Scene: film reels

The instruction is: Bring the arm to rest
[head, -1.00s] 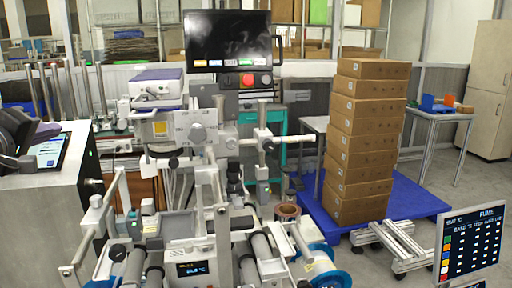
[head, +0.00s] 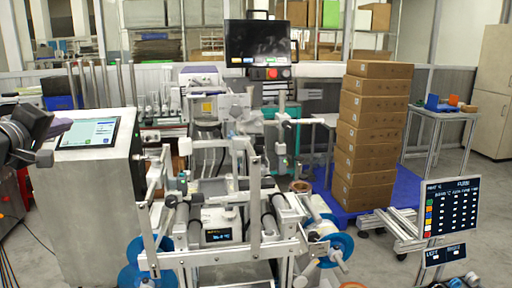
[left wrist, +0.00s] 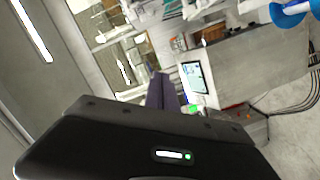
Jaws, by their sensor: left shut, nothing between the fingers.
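My left gripper (head: 62,127) is at the left edge of the head view, in front of the grey cabinet's tablet screen. Its purple-grey fingers (left wrist: 160,92) also show in the left wrist view, close together with nothing between them. They are in the air, apart from the cabinet and the machine. My right gripper is in neither view.
A film machine (head: 225,215) with rollers and blue reels (head: 341,246) fills the middle. The grey cabinet (head: 95,205) stands left of it. Stacked cartons (head: 372,135) are on a blue pallet (head: 405,190). A display panel (head: 452,207) stands at right.

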